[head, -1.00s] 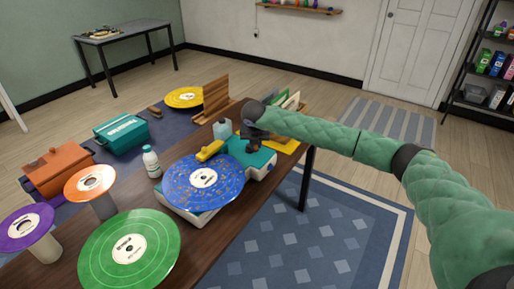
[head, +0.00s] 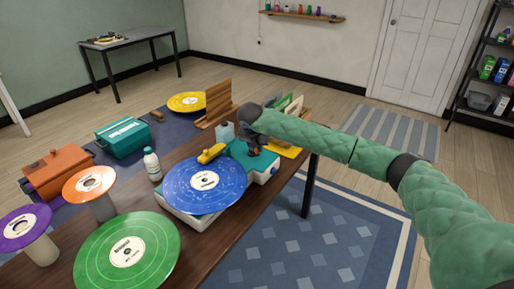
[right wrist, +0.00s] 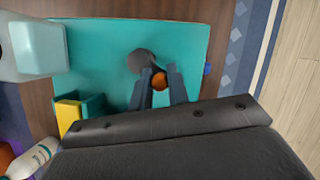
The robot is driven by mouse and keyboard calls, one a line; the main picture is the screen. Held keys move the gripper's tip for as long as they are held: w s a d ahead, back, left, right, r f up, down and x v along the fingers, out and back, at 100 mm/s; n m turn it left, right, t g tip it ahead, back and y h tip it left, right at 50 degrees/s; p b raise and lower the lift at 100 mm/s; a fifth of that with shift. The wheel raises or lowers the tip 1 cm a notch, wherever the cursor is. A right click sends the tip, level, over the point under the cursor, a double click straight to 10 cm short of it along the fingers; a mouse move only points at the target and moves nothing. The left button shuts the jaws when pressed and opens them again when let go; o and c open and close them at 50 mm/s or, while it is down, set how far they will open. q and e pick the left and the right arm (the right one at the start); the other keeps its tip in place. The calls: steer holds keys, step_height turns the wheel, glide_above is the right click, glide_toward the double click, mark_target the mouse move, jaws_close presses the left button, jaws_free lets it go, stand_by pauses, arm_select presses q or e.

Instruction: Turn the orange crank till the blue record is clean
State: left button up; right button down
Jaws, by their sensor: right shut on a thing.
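The blue record (head: 205,186) lies on the teal and white cleaning machine (head: 262,165) on the wooden table. Its blue surface looks mostly even, with a few faint pale marks. A yellow arm (head: 211,153) reaches over its back edge. My right gripper (head: 254,149) is at the machine's back right, above its teal top. In the right wrist view the two fingers (right wrist: 160,88) are shut around the orange crank knob (right wrist: 160,80). A grey round part of the crank (right wrist: 142,62) shows beside them. My left gripper is not in view.
A white bottle (head: 152,164) stands left of the machine. A green record (head: 127,250), an orange record (head: 90,184) and a purple record (head: 25,227) are on the left. A teal case (head: 123,137) and a wooden rack (head: 218,103) stand behind.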

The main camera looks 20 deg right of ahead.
steer(key=c, duration=1.3)
jaws_free()
steer(key=shift+c, duration=0.2)
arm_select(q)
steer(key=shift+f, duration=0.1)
arm_select(e)
steer(key=shift+r, duration=0.1)
